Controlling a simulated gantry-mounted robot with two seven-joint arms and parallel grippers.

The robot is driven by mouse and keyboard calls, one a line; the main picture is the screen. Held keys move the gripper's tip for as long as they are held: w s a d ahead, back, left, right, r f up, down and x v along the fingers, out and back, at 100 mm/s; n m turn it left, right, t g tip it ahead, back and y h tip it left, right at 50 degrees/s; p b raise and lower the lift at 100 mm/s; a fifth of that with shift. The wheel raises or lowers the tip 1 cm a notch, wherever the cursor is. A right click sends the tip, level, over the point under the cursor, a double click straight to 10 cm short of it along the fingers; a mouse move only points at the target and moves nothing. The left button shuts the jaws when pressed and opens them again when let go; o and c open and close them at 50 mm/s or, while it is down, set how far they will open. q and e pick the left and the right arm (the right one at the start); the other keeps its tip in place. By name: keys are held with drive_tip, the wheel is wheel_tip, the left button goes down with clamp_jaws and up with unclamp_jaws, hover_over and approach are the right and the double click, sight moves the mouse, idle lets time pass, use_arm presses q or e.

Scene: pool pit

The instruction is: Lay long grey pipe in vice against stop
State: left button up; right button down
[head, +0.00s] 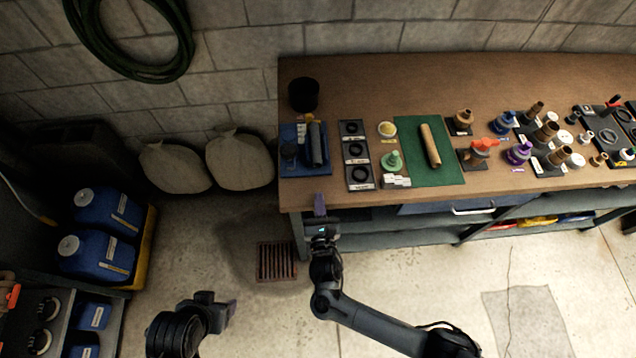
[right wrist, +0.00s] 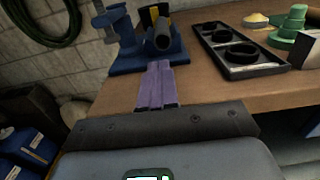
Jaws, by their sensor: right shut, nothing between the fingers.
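The long grey pipe (head: 318,145) lies on the blue vice (head: 291,168) at the left end of the workbench. In the right wrist view the pipe's near end (right wrist: 162,36) faces me, in the blue vice (right wrist: 132,62) beside a yellow-and-black part. Whether the pipe touches the stop cannot be told. My right gripper (head: 320,204) is shut and empty in front of the bench edge, apart from the pipe; its purple fingers (right wrist: 157,84) point toward the vice. My left gripper (head: 228,312) is low over the floor, away from the bench; its jaw opening is unclear.
A black tray with rings (head: 358,184) sits right of the vice, then a green mat (head: 449,171) with a tan roll. A black cup (head: 304,94) stands behind the vice. Sacks (head: 240,160) and blue canisters (head: 103,255) are left. Open floor lies before the bench.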

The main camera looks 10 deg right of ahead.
drive_tip(key=shift+s, duration=2.35)
drive_tip(key=c, duration=1.8)
unclamp_jaws()
